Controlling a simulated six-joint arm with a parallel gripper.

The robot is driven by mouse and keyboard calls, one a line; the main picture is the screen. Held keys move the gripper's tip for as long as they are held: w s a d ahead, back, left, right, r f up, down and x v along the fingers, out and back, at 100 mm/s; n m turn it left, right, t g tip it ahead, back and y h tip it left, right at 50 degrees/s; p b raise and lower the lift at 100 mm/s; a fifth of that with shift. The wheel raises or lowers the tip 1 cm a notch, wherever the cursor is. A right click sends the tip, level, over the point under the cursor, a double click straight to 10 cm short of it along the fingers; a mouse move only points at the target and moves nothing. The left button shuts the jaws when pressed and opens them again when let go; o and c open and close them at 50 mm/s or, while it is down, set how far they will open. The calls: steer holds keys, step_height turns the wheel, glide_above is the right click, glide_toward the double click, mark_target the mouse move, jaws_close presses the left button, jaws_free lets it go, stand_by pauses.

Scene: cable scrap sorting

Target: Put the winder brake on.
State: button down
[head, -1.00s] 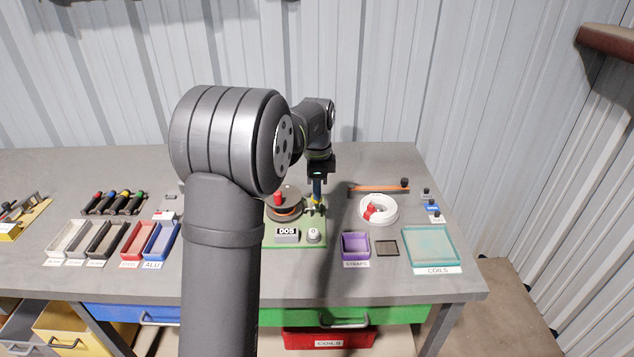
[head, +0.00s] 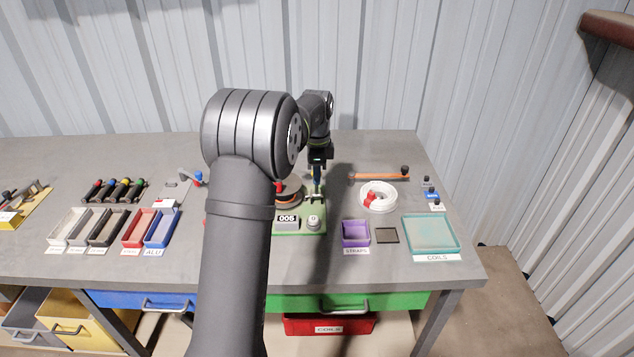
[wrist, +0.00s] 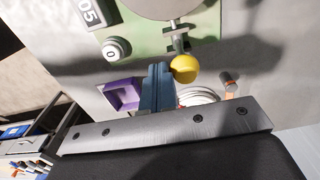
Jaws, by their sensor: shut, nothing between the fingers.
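The winder is a green plate (head: 284,234) with a reel (head: 290,192), partly hidden by my arm. On its front are a counter reading 005 (head: 287,222) and a round knob marked 0 (head: 313,222). In the wrist view a yellow ball (wrist: 184,69), apparently the handle of the brake, sits beside a small metal fitting (wrist: 177,40) at the plate's edge. My gripper (head: 317,184) is over the plate's right side. Its blue fingers (wrist: 158,80) are shut and empty, just left of the yellow ball in the wrist view. I cannot tell whether they touch it.
An orange bar (head: 380,177) lies behind. Sorting bins and several coloured-tipped tools are at left.

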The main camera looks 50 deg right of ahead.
steer(key=shift+w+d+f, duration=0.2)
steer(key=shift+w+d, duration=0.75)
steer(key=shift+w+d+f, duration=0.35)
steer(key=shift+w+d, duration=0.3)
steer(key=shift+s+a, duration=0.1)
steer(key=shift+s+a, duration=0.3)
steer(key=shift+r, duration=3.05)
